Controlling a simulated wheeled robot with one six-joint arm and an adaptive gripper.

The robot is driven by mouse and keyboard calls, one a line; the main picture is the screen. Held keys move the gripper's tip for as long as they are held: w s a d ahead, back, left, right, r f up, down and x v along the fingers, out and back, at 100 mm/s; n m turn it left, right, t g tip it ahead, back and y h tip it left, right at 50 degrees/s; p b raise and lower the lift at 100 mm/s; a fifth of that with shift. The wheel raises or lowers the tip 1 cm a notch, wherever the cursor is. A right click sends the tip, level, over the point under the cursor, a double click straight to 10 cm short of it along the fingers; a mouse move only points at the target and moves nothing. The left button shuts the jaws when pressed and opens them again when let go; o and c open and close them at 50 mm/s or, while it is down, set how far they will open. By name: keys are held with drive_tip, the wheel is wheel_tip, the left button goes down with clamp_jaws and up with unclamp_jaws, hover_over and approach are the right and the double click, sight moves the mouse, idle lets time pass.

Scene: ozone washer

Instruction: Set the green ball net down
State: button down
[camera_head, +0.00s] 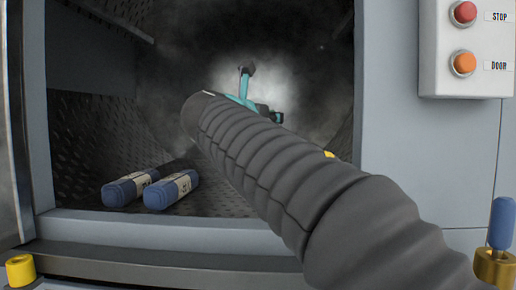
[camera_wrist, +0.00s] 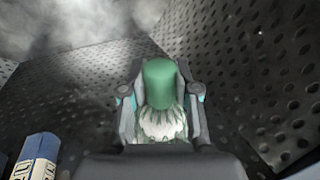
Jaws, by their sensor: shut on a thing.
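The green ball net (camera_wrist: 158,82) shows in the middle of the wrist view, with a rounded green top and a pale, fringed lower part. My gripper (camera_wrist: 161,101) is shut on it, one finger on each side. In the head view my gripper (camera_head: 246,90) is inside the dark washer chamber, mostly hidden behind my arm. I cannot make out the net there. Whether the net touches the perforated chamber floor (camera_head: 225,203) cannot be told.
Two blue cylinders with pale labels, a left one (camera_head: 126,189) and a right one (camera_head: 172,190), lie on the chamber floor at left. The opening has a grey front sill (camera_head: 150,228). Mist fills the back. A control box (camera_head: 465,85) is at right.

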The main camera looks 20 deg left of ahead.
drive_tip(key=a+f, duration=0.1)
drive_tip(key=w+a+f, duration=0.1)
drive_tip(key=a, duration=0.1)
drive_tip(key=shift+w, duration=0.1)
drive_tip(key=shift+a+f+b, duration=0.1)
drive_tip(key=shift+f+b, duration=0.65)
drive_tip(key=shift+f, duration=1.35)
drive_tip(key=c, duration=0.9)
unclamp_jaws()
drive_tip(key=shift+f, duration=0.1)
drive_tip(key=shift+o, duration=0.2)
drive_tip(key=s+a, duration=0.1)
drive_tip(key=s, duration=1.1)
drive_tip(key=shift+a+b, duration=0.4)
